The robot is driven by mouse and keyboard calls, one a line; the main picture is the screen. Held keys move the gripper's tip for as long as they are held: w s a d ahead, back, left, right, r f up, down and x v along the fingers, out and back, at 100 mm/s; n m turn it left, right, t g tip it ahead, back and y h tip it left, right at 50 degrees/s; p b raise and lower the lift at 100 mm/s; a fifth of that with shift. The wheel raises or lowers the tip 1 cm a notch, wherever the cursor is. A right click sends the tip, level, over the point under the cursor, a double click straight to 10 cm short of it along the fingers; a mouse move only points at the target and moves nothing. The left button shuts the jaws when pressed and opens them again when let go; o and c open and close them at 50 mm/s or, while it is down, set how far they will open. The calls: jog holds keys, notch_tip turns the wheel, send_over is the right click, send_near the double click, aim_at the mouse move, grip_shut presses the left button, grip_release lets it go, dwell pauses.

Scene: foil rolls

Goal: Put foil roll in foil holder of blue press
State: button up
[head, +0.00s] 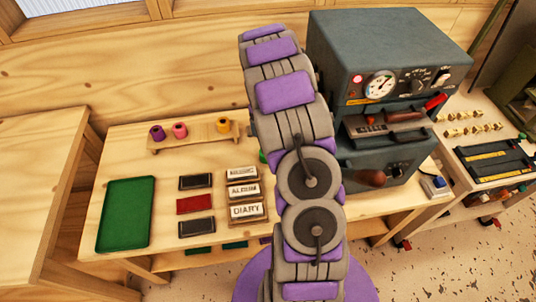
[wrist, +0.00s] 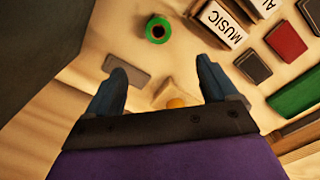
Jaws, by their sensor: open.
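A green foil roll (wrist: 158,30) stands on the bench beyond my fingertips in the wrist view. Only a sliver of green shows beside my arm in the head view. Purple (head: 158,132), pink (head: 179,130) and yellow (head: 223,125) foil rolls sit on a small wooden rack (head: 196,135). The blue-grey press (head: 390,45) stands right of my arm, with a gauge and a red-tipped lever; I cannot make out its foil holder. My gripper (wrist: 162,76) is open and empty, apart from the green roll. My arm hides the gripper in the head view.
A side table with a black tray (head: 495,157) is at right. The bench between mat and rack is clear.

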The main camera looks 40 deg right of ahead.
jog(key=f+b, duration=0.1)
jog(key=f, duration=0.7)
jog(key=d+f+b, duration=0.1)
jog(key=f, duration=0.3)
jog(key=shift+b, duration=0.35)
jog(key=shift+a+f+b, duration=0.15)
jog(key=shift+f+b, duration=0.4)
jog(key=shift+f, duration=1)
jog(key=shift+a+f+b, duration=0.1)
jog(key=shift+f+b, duration=0.4)
jog(key=shift+f, duration=1.05)
jog(key=shift+r, duration=0.1)
jog(key=shift+c, duration=0.2)
jog(key=c, duration=1.2)
jog(key=shift+r, duration=0.1)
jog(key=shift+c, duration=0.2)
